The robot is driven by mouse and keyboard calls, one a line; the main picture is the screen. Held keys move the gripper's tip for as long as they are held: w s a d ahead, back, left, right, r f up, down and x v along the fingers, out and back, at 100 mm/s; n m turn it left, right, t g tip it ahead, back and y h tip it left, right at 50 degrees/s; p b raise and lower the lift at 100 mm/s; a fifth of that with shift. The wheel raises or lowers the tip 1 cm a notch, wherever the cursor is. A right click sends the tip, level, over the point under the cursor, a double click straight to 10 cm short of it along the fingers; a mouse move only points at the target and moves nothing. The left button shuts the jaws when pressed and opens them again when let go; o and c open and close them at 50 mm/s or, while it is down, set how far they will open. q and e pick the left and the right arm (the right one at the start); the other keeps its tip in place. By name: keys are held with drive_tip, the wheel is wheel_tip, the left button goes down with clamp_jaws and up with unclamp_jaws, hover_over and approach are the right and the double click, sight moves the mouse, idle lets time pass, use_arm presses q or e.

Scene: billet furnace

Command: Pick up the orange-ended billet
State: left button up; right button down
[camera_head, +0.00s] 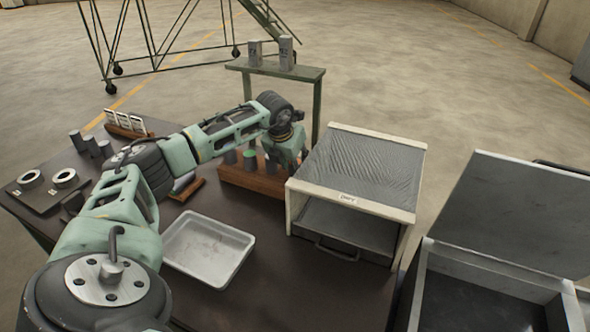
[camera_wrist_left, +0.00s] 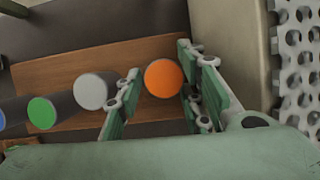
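The orange-ended billet (camera_wrist_left: 163,78) stands in a wooden rack (camera_wrist_left: 60,75), seen end-on in the left wrist view. My left gripper (camera_wrist_left: 160,82) is open, with one finger on each side of the orange end. A small gap shows between the left finger and the billet; whether the right finger touches it I cannot tell. In the head view my left gripper (camera_head: 287,152) is over the right end of the rack (camera_head: 243,179) and hides the orange end. My right gripper is not in view.
Grey-ended (camera_wrist_left: 91,91), green-ended (camera_wrist_left: 41,112) and blue-ended (camera_wrist_left: 2,121) billets share the rack. A box-shaped furnace (camera_head: 357,170) stands close on the right. A white tray (camera_head: 208,250) lies in front. An open bin (camera_head: 480,300) is far right.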

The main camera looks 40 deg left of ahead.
use_arm(q)
clamp_jaws()
drive_tip(key=shift+w+a+r, duration=0.1)
drive_tip(key=shift+r, duration=0.05)
